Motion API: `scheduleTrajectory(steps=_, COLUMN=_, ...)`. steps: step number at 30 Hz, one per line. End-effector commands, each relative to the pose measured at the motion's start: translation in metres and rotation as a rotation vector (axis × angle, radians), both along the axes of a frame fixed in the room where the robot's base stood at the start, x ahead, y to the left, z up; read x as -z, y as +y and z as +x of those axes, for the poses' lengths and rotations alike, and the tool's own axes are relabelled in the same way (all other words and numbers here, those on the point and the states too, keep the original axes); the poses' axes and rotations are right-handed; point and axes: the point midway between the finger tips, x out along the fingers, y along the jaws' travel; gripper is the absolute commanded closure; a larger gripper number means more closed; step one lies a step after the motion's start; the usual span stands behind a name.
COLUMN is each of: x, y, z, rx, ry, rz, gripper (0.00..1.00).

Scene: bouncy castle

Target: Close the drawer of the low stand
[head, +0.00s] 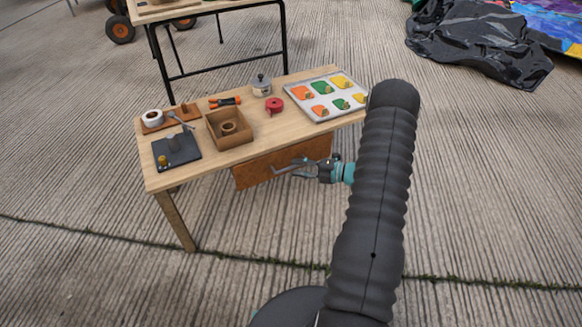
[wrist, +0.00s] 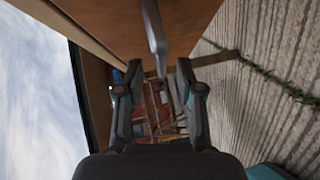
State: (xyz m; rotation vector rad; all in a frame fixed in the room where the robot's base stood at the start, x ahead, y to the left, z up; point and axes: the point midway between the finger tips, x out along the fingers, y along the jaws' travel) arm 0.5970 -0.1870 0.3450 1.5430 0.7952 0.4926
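The low stand (head: 240,150) is a pale wooden table in the middle of the head view. Its drawer (head: 258,174) has an orange-brown front under the tabletop's near edge. I cannot tell how far it stands out. My gripper (head: 284,170) is in front of the drawer front, with fingers pointing left along it. In the wrist view the drawer front (wrist: 190,25) fills the top, with a grey metal handle (wrist: 153,35) before it. My gripper (wrist: 158,75) is open there. The handle's lower end shows between the fingertips; contact is not clear.
On the stand are a wooden box (head: 228,128), a dark square base (head: 177,150), a red tape roll (head: 275,105), a lidded pot (head: 262,86) and a tray of coloured squares (head: 326,96). Another table (head: 205,8) stands behind. The ribbed floor in front is clear.

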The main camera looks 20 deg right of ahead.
Motion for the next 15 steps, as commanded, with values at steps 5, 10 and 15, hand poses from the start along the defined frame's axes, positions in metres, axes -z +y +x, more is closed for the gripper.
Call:
scheduleTrajectory(steps=5, x=-0.006, y=-0.029, z=-0.025, rx=0.003, ry=-0.001, rz=-0.001, gripper=0.63)
scheduleTrajectory(steps=10, x=-0.009, y=-0.048, z=-0.043, rx=0.002, ry=-0.001, rz=-0.001, gripper=0.63)
scheduleTrajectory(steps=15, x=-0.011, y=-0.059, z=-0.053, rx=0.0, ry=0.0, rz=-0.001, gripper=0.63)
